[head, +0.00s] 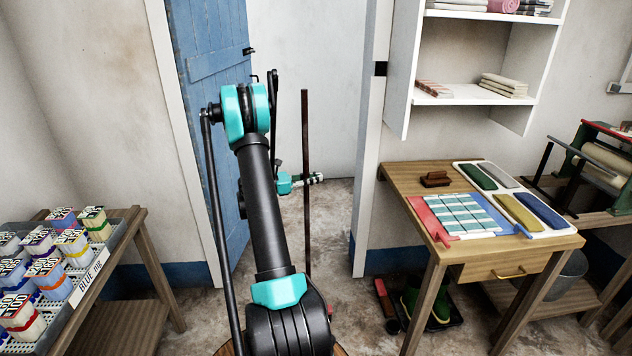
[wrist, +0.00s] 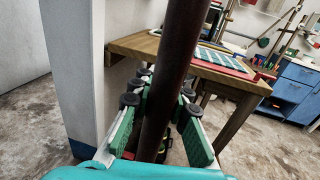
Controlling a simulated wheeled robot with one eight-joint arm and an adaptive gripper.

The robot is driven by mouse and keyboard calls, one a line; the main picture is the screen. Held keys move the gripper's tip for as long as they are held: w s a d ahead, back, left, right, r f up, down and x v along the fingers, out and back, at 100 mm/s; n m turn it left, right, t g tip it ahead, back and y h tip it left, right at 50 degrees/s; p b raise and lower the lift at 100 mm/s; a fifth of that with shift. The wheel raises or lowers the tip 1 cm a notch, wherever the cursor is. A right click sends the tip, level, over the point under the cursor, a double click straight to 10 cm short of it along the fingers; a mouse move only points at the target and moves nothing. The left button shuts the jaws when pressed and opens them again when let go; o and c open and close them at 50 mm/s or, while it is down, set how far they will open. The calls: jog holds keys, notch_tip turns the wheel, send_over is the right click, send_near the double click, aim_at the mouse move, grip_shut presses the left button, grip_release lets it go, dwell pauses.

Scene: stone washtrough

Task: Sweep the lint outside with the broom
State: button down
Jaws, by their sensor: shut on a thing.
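My gripper (head: 316,179) is in front of the open doorway in the head view, shut on the broom's dark brown handle (head: 306,130). The handle stands nearly upright. In the wrist view the handle (wrist: 180,60) passes between the two green-padded fingers. The broom's head is not clearly visible; the handle's lower end is lost near my arm. The blue door (head: 212,110) stands open at the left of the doorway. I cannot make out any lint on the mottled stone floor (head: 338,205).
A wooden table (head: 395,180) with printing things stands right of the doorway, with dark and green items beneath. The white door post (head: 368,150) is close to the handle. A bench (head: 165,262) with a tray of small boxes stands left. Floor shows through the doorway.

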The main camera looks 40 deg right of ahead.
jog(key=shift+w+d, duration=0.5)
jog(key=shift+w, duration=0.3)
jog(key=shift+w+d, duration=0.5)
jog(key=shift+w, duration=0.35)
jog(key=shift+w+d, duration=0.5)
jog(key=shift+w, duration=0.3)
jog(key=w+d, duration=0.4)
jog(key=w, duration=0.3)
jog(key=w+d, duration=0.5)
jog(key=w, duration=0.3)
jog(key=shift+w+d, duration=0.25)
dwell(0.9)
jog(key=shift+w+d, duration=0.65)
jog(key=shift+w, duration=0.4)
jog(key=shift+w+d, duration=0.55)
jog(key=shift+w, duration=0.35)
jog(key=shift+r, duration=0.1)
notch_tip(320, 180, up, 8)
dwell(0.5)
